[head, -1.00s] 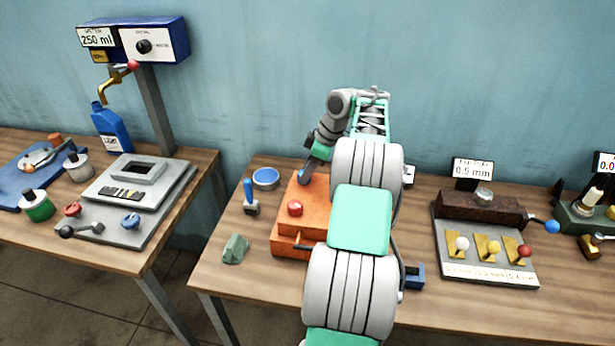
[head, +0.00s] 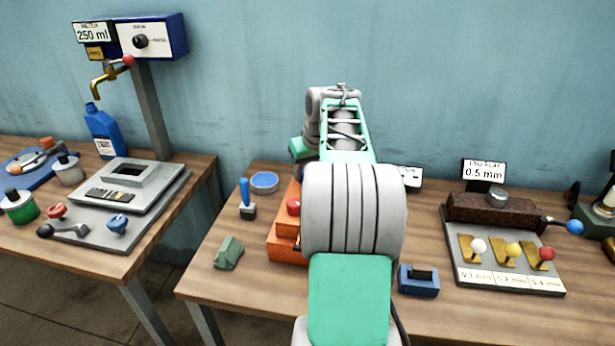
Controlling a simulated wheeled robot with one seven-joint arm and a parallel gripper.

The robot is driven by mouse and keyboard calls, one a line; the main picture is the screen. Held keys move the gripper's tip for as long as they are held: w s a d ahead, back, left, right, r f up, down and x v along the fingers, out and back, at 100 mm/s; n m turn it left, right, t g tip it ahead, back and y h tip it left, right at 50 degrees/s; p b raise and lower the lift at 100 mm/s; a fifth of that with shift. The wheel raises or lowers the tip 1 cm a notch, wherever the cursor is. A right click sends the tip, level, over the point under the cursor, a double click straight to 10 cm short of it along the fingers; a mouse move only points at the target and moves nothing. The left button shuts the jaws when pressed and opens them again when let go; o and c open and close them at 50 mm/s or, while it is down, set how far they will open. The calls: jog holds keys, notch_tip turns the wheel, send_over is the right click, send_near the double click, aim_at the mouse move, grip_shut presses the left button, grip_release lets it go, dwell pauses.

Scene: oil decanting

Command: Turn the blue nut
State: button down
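The orange box (head: 285,248) stands on the middle table, largely covered by my arm. A red nut (head: 293,207) sits on its left part. The blue nut on this box is hidden behind my arm now; a blue spot shows at the box's back left in the earlier frame. The end of my arm reaches down toward the back of the box. My gripper's fingertips are hidden behind the arm, so I cannot see whether they are open, shut or touching the nut.
A blue-handled tool (head: 248,200), a round blue-topped tin (head: 264,182) and a green block (head: 229,252) lie left of the box. A small blue block (head: 418,280) and the end-play fixture (head: 505,275) are to the right. The left table holds a grey scale-like device (head: 125,210).

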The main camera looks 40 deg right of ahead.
jog(key=m, duration=0.1)
jog(key=m+h, duration=0.1)
jog(key=shift+w+a+m+b, duration=0.1)
jog(key=shift+a+m+b, duration=0.1)
jog(key=shift+m+b, duration=0.15)
jog(key=m+g+h, duration=0.1)
jog(key=m, duration=0.2)
jog(key=shift+w+a+r, duration=0.1)
jog(key=m+g+p, duration=0.1)
jog(key=m+p, duration=0.1)
jog(key=m, duration=0.1)
jog(key=shift+w+r+m+h+p, duration=0.1)
jog(key=shift+m+h+p, duration=0.25)
jog(key=shift+h+p, duration=0.05)
jog(key=shift+m+g+p, duration=0.5)
jog(key=shift+m, duration=0.3)
jog(key=c, duration=0.9)
grip_release()
jog(key=shift+f, duration=0.2)
